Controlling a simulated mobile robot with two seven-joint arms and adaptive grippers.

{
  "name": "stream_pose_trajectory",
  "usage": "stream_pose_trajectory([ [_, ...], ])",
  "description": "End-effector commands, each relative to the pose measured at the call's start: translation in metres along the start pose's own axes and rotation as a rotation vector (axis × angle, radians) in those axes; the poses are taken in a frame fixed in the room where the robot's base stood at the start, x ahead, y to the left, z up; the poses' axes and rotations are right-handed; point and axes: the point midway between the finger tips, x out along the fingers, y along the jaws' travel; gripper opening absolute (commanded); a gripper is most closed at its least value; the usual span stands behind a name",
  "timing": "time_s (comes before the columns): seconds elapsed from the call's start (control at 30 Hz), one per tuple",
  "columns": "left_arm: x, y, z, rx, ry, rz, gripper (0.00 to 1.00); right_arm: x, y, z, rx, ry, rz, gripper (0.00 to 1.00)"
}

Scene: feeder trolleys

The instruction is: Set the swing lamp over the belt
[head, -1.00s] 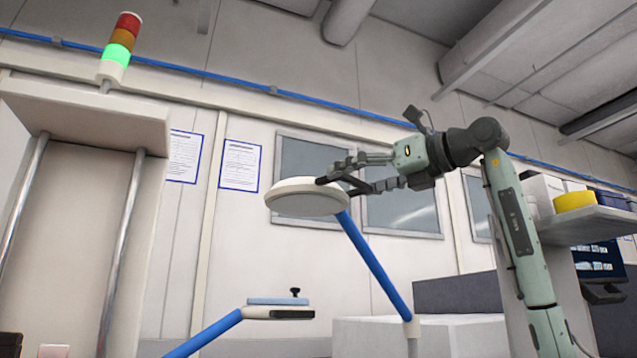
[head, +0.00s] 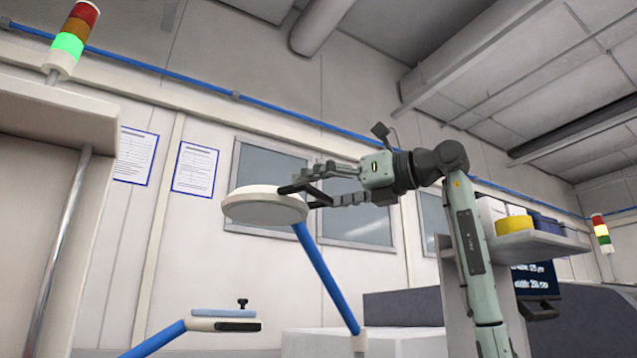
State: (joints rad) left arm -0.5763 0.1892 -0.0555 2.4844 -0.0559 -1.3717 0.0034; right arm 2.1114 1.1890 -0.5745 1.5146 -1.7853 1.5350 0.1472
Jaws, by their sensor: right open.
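The swing lamp's round white head (head: 262,208) sits on a blue arm (head: 325,275) that slopes down right to a white post. My right gripper (head: 300,194) is at the right edge of the lamp head, its jaws open, with dark fingertips that overlap the rim in the picture. I cannot tell whether they touch it. The belt cannot be made out in this view. My left gripper is out of view.
A second blue arm with a flat white head (head: 225,325) and a dark knob stands lower left. A shelf (head: 535,243) with a yellow roll is at right, above a monitor (head: 535,282). A signal tower (head: 70,42) stands on the cabinet at left.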

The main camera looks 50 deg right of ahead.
Motion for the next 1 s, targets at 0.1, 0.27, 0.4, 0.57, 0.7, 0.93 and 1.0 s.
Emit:
stream_pose_trajectory([
  [0.1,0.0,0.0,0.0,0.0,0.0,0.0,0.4,0.0,0.002,0.014,0.001,-0.003,0.005,1.0],
  [0.27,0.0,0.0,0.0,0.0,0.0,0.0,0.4,-0.001,0.003,0.047,0.001,-0.006,0.006,1.0],
  [0.4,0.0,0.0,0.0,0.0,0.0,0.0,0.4,-0.001,0.002,0.073,0.0,-0.004,0.004,1.0],
  [0.57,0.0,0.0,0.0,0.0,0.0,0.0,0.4,-0.001,0.001,0.091,0.0,-0.002,0.002,1.0],
  [0.7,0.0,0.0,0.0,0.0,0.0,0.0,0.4,-0.001,0.0,0.098,-0.001,-0.001,0.0,1.0],
  [0.93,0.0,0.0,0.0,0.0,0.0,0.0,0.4,0.0,0.0,0.098,-0.002,-0.001,-0.001,1.0],
  [1.0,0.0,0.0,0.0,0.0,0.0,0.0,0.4,0.0,0.001,0.099,-0.001,0.0,0.001,0.95],
])
